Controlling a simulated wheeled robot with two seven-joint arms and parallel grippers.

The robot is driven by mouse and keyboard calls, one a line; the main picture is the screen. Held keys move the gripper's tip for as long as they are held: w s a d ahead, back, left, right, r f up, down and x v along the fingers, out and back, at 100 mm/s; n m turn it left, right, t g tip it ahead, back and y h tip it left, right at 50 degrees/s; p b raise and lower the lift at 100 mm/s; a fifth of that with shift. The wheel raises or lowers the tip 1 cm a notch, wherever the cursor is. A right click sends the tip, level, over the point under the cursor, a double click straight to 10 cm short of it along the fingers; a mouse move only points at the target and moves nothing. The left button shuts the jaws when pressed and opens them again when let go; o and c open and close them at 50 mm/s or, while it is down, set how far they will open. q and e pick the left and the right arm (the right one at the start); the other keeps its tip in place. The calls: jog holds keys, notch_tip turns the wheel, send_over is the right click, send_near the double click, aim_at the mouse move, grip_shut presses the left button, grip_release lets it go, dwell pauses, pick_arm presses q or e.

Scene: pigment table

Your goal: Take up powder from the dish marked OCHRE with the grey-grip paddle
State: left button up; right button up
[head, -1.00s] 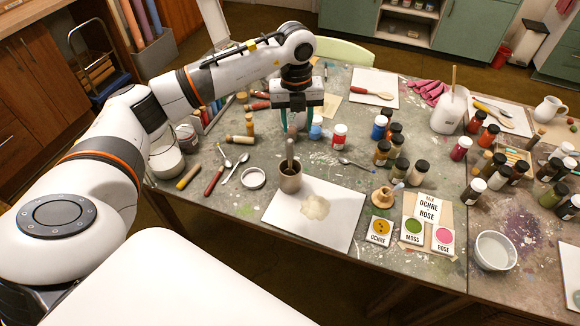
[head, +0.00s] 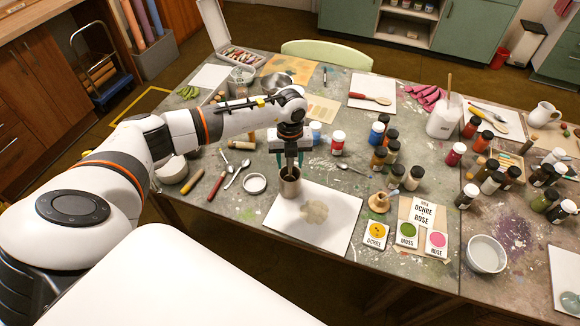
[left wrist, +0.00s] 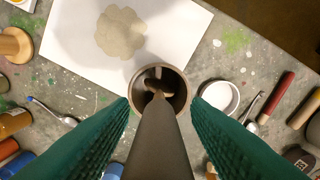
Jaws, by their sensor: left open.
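The grey-grip paddle (left wrist: 157,140) stands in a metal cup (head: 290,190), its grip up; its lower end is inside the cup in the left wrist view (left wrist: 180,82). My left gripper (head: 290,158) is above the cup, its open green fingers on either side of the grip. In the left wrist view (left wrist: 160,105) gaps show between the grip and both fingertips. The OCHRE dish (head: 377,230), with yellow-orange powder, sits on its marked card to the right of the white board. My right gripper is not in view.
The white board (head: 335,228) under the cup has a beige smear. MOSS (head: 407,229) and ROSE (head: 437,239) dishes stand right of OCHRE, below a card reading OCHRE and ROSE (head: 424,217). A wooden stand (head: 379,201) and several jars are behind.

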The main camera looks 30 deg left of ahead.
pick_arm(q)
jog(key=shift+f, duration=0.15)
jog(key=shift+c, duration=0.4)
grip_shut()
